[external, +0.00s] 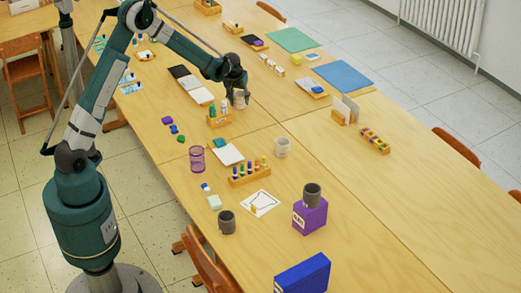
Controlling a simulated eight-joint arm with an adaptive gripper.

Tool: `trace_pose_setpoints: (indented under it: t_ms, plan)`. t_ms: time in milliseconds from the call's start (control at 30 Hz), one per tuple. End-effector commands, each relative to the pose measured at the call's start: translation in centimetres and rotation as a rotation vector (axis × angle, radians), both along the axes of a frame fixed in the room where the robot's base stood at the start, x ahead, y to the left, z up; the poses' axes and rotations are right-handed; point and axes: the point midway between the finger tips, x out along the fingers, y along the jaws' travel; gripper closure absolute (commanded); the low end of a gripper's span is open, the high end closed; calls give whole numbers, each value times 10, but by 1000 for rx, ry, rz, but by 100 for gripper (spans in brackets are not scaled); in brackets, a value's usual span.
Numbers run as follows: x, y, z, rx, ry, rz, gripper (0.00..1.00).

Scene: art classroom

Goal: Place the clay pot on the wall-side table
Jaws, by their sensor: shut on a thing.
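My gripper (239,95) is shut on a small grey-beige pot (240,103), which I take as the clay pot. The fingers hide its upper part. It is just right of a wooden holder with green-topped bottles (217,119), over the near row of tables; I cannot tell whether its base touches the tabletop. The wall-side table (405,205) is the long wooden surface on the right, towards the radiator.
On the wall-side table are a blue mat (343,76), a green mat (292,40), a wooden card holder (344,112) and a tray of small bottles (375,141). The wall-side table's right front is clear.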

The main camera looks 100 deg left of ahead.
Motion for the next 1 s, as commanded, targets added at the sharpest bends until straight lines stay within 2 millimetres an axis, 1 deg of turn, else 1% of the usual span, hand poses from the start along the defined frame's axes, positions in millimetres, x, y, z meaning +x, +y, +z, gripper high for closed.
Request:
trace_pose_setpoints:
  t_ms: [133,167,233,267,567,733,867,1000]
  plan:
    - [0,0,-4,0,0,0,77]
    - [0,0,-3,0,0,0,59]
    - [0,0,-3,0,0,0,50]
    - [0,0,-3,0,0,0,48]
    - [0,0,-3,0,0,0,48]
    - [0,0,1,0,0,0,48]
    - [0,-3,8,0,0,0,48]
    - [0,-8,21,0,0,0,48]
